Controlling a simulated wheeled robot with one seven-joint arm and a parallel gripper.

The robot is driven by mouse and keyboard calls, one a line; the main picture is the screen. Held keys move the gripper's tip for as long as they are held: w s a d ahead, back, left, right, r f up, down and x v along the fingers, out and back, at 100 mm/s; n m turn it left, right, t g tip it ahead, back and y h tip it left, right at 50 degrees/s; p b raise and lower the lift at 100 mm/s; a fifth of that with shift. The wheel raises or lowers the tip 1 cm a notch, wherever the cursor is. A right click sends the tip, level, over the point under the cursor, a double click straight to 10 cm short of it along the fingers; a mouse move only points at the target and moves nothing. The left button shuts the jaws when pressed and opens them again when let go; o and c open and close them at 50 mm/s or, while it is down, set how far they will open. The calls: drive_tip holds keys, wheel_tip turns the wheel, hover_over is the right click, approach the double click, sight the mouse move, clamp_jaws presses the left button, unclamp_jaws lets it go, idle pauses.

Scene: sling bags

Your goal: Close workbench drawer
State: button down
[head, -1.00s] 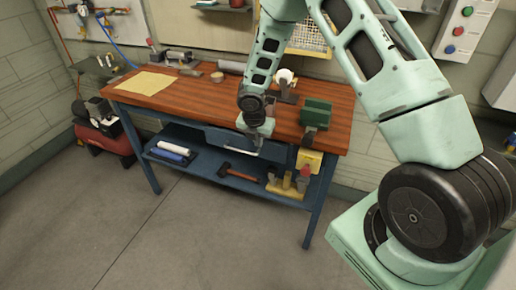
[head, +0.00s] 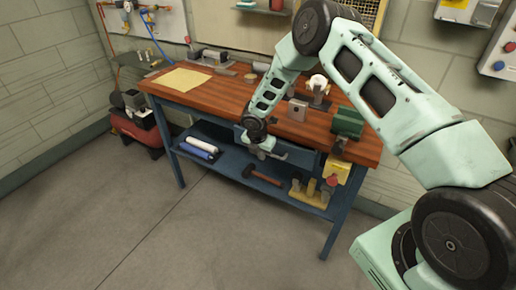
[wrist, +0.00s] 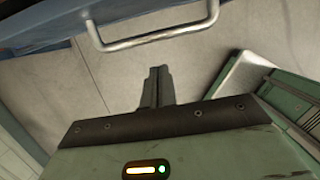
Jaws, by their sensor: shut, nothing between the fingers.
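The workbench (head: 225,93) has a red-brown wooden top and a blue frame. Its blue drawer (head: 295,154) is under the front edge, partly hidden by my arm; how far it stands out is hard to tell. My gripper (head: 262,155) is low in front of the drawer. In the wrist view my gripper's fingers (wrist: 157,82) are pressed together and empty. The silver drawer handle (wrist: 150,40) shows just beyond the fingertips, apart from them. The blue drawer front (wrist: 40,25) lies along the top left of that view.
A green block-like tool (head: 347,122) and a grey vise-like piece (head: 298,109) sit on the bench top. The lower shelf holds a hammer (head: 265,177) and blue and white rolls (head: 200,147). A red compressor (head: 138,133) stands left. The floor in front is clear.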

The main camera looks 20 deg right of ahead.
drive_tip(key=shift+w+d+f, duration=0.2)
drive_tip(key=shift+w+d, duration=0.45)
drive_tip(key=shift+d, duration=0.3)
drive_tip(key=w+d, duration=0.1)
drive_tip(key=d, duration=0.1)
drive_tip(key=w+d, duration=0.2)
drive_tip(key=shift+r+b, duration=0.1)
drive_tip(key=shift+b, duration=0.3)
drive_tip(key=shift+d, duration=0.1)
